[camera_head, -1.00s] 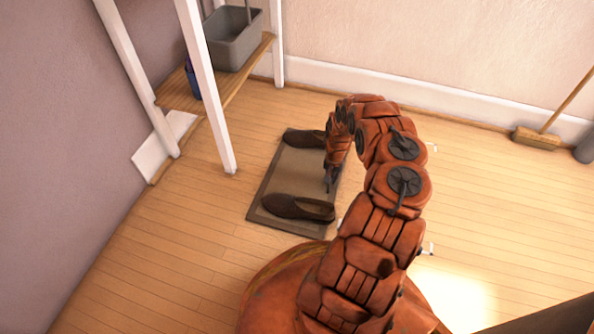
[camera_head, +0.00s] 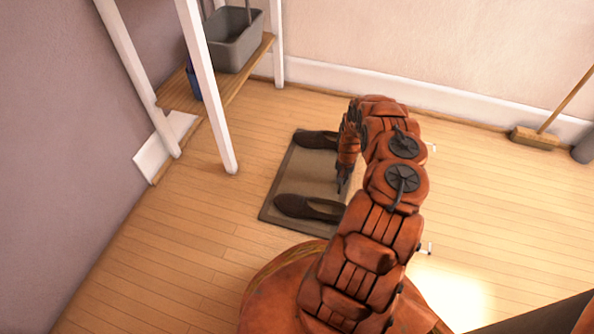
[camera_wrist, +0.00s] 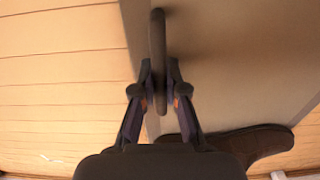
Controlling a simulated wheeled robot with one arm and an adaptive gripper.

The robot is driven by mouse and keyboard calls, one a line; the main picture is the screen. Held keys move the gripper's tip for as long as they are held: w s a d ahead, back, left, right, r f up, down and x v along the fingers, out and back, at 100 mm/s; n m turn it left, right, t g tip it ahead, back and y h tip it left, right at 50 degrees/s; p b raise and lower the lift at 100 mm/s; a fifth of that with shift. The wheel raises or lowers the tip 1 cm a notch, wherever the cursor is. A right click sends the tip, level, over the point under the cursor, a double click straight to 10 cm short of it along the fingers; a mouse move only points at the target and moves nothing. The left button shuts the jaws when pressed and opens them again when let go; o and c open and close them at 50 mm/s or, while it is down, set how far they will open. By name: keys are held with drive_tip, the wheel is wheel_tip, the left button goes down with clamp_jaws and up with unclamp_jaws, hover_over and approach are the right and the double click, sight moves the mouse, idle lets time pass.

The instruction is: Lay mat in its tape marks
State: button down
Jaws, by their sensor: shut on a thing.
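The mat (camera_head: 304,174) is flat and grey-brown with a darker border. It lies on the wooden floor left of my arm, with two dark brown shoes on it, one at the far end (camera_head: 317,140) and one at the near end (camera_head: 308,208). My gripper (camera_head: 342,188) is at its right side, low to the floor. In the wrist view my gripper (camera_wrist: 160,88) is shut on a dark upright loop or rim at the edge of the mat (camera_wrist: 235,60). White tape marks show right of my arm, one far (camera_head: 432,148) and one near (camera_head: 426,249). My arm hides the mat's right edge.
A white-legged wooden shelf (camera_head: 240,78) with a grey bin (camera_head: 234,42) and a blue item (camera_head: 194,84) stands at the left. A broom (camera_head: 538,138) leans at the back right. The floor right of my arm is clear.

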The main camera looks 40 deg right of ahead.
drive_tip(key=shift+s+d+p, duration=0.6)
drive_tip(key=shift+s+d, duration=0.9)
drive_tip(key=shift+d, duration=0.25)
drive_tip(key=shift+s+d+p, duration=0.3)
drive_tip(key=shift+s+d, duration=0.35)
drive_tip(key=shift+d, duration=0.1)
drive_tip(key=shift+s+d+p, duration=0.3)
drive_tip(key=shift+s+d, duration=1.4)
drive_tip(key=shift+d, duration=0.15)
drive_tip(key=shift+s+d+p, duration=0.3)
drive_tip(key=shift+s+d, duration=1.35)
drive_tip(key=shift+d, duration=0.15)
drive_tip(key=shift+s+d, duration=1.15)
drive_tip(key=shift+d, duration=0.05)
drive_tip(key=shift+s+d+b, duration=0.75)
drive_tip(key=shift+s+d, duration=0.7)
drive_tip(key=shift+d, duration=0.25)
drive_tip(key=shift+s+d+b, duration=0.75)
drive_tip(key=shift+s+d, duration=0.65)
drive_tip(key=shift+d, duration=0.35)
